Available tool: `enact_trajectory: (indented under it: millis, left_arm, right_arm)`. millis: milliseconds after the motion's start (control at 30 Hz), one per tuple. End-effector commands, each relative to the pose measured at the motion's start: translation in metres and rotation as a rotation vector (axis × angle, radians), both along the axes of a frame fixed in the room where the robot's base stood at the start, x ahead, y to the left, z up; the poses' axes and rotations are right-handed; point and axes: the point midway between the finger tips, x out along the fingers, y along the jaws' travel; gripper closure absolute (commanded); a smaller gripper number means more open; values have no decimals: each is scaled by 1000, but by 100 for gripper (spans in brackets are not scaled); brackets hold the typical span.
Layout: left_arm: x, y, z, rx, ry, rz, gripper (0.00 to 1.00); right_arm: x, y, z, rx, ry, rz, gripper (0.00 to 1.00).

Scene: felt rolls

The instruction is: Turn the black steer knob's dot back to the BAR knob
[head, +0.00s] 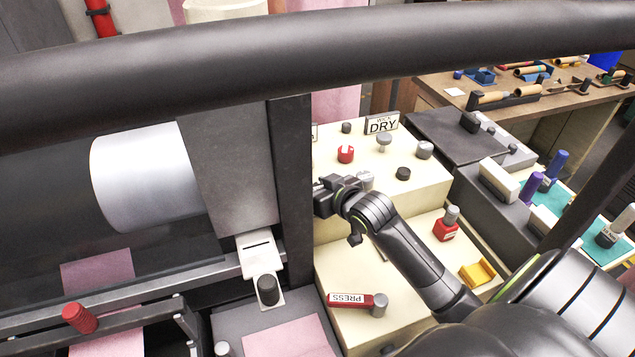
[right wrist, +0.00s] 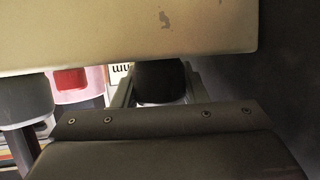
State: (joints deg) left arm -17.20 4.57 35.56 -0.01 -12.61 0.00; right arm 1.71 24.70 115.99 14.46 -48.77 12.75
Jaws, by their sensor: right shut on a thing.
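In the head view my right gripper (head: 325,195) reaches to the left edge of the cream control panel (head: 420,180), beside a dark upright post. In the right wrist view a black knob (right wrist: 160,82) sits between the gripper's two fingers, under a cream panel edge, and the gripper is shut on it. The gripper hides this knob in the head view. No dot shows on it. A grey knob (head: 365,180) stands just right of the gripper. I cannot read a BAR label, so I cannot tell which knob is BAR. My left gripper is not in view.
A red knob (head: 345,154), a black knob (head: 403,173) and a DRY sign (head: 381,123) are on the panel. A red PRESS label (head: 350,300) is lower down. Another black knob (head: 268,290) stands by the roller frame. A thick dark bar (head: 300,50) crosses the top.

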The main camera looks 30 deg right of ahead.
Motion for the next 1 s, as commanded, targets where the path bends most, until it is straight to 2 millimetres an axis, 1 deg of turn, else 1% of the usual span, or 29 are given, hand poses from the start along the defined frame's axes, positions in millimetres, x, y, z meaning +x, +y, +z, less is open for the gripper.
enact_trajectory:
  millis: [167, 200, 367, 633, 767, 867, 1000]
  left_arm:
    - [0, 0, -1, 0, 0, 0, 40]
    - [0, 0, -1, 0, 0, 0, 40]
    - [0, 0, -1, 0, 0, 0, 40]
    - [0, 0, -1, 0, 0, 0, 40]
    - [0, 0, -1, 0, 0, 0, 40]
    - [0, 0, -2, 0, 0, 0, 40]
    - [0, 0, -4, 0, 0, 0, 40]
  right_arm:
    - [0, 0, 0, 0, -3, 0, 84]
    - [0, 0, 0, 0, -3, 0, 60]
    - [0, 0, 0, 0, -3, 0, 40]
    - [0, 0, 0, 0, -2, 0, 40]
    - [-6, 0, 2, -1, -2, -1, 40]
    - [-16, -1, 6, -2, -3, 0, 40]
    - [-40, -1, 16, -5, -2, 1, 40]
